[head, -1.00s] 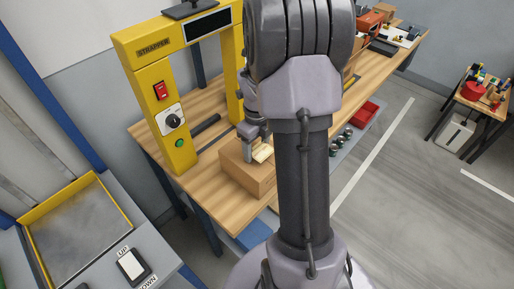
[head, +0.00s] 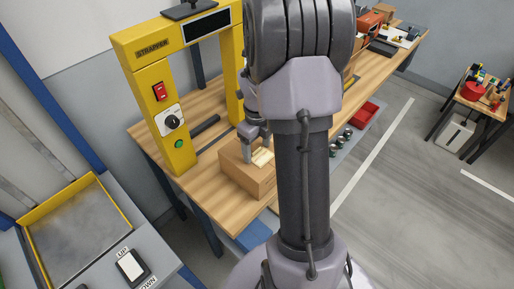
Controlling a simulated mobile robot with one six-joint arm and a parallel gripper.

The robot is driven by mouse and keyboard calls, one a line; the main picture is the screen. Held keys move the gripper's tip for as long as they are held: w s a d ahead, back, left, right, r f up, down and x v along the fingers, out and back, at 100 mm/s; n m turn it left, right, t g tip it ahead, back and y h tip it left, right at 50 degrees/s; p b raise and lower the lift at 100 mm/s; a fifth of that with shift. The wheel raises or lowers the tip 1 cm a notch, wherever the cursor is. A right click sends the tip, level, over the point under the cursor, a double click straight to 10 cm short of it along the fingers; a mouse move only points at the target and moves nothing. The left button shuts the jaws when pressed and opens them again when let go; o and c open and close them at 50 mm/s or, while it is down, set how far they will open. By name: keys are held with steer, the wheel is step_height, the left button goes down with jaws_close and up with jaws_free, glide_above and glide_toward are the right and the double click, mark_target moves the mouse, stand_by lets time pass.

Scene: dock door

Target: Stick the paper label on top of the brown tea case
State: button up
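The brown tea case (head: 250,180) is a cardboard-coloured box on the wooden bench, beside the yellow strapper. A small cream paper label (head: 262,158) lies at the top face of the case, partly hidden by my arm. It looks nearly flat against the top, but I cannot tell whether it touches all over. My gripper (head: 254,155) points down just over the case, with its fingertips close to the label. My arm hides part of the gripper, so whether it is shut on the label does not show.
The yellow strapper frame (head: 170,110) stands close on the left, with a dark bar (head: 205,125) on the bench (head: 215,195) near it. A red bin (head: 362,115) and several dark round items sit at the bench's right side. A yellow-edged tray (head: 80,230) is at lower left.

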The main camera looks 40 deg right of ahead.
steer(key=shift+s+a+f, duration=0.25)
steer(key=shift+s+f, duration=0.1)
steer(key=shift+f, duration=0.2)
step_height(320, 180, up, 18)
steer(key=r+p, duration=0.1)
steer(key=p, duration=0.4)
steer(key=s+a+n+t+b, duration=0.2)
steer(key=a+n+b, duration=0.4)
steer(key=a+n, duration=0.65)
steer(key=s+a+f+n+t+y+b, duration=0.1)
steer(key=s+a+f+n+b, duration=0.1)
steer(key=s+a+n, duration=0.3)
steer(key=s+a+f+n+t+y+b, duration=0.1)
steer(key=s+a+f+n+t+b, duration=0.1)
steer(key=a+n, duration=0.7)
steer(key=s+n+b, duration=0.1)
steer(key=s+n, duration=0.1)
steer(key=n, duration=0.2)
steer(key=shift+s+a+f+t+b, duration=0.3)
steer(key=shift+s+f+b, duration=0.1)
